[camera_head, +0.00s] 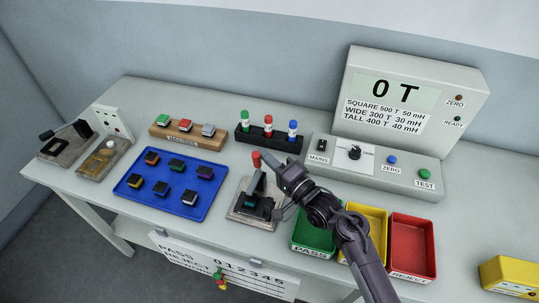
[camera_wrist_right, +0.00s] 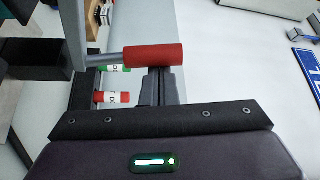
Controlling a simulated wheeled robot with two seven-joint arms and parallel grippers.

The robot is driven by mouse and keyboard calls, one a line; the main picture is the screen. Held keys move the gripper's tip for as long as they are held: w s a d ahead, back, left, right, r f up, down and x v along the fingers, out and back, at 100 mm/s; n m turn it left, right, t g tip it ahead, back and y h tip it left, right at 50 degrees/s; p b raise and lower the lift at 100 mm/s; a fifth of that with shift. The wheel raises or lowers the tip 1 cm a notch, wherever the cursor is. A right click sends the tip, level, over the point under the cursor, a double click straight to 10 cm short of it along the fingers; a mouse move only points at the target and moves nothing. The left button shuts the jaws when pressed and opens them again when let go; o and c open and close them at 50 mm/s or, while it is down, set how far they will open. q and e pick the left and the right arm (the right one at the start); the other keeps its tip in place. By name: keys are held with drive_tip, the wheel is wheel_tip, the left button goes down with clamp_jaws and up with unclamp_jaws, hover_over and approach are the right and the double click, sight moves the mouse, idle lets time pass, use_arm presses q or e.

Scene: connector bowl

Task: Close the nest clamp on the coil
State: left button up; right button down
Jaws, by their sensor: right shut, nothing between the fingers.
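The nest clamp has a grey base plate (camera_head: 240,214) at the front middle of the table. Its lever stands up with a red grip (camera_head: 256,158) at the top; the grip also shows in the wrist view (camera_wrist_right: 153,56). A dark coil with a teal part (camera_head: 263,207) sits in the nest, partly hidden by the lever and clamp. My right gripper (camera_head: 272,162) is shut and empty, close beside the red grip. In the wrist view its closed fingers (camera_wrist_right: 158,88) lie by the grip; contact cannot be told. My left gripper is not in view.
A blue tray (camera_head: 140,191) with several coils lies left of the nest. A black rack (camera_head: 270,143) with coloured pegs and a meter panel (camera_head: 390,172) stand behind.

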drive_tip(key=shift+s+a+f+n+y, duration=0.1)
drive_tip(key=shift+s+a+n+y, duration=0.05)
drive_tip(key=shift+s+n, duration=0.2)
drive_tip(key=shift+s+a+f+n+y, duration=0.15)
drive_tip(key=shift+s+n, duration=0.1)
drive_tip(key=shift+s, duration=0.15)
drive_tip(key=shift+s, duration=0.1)
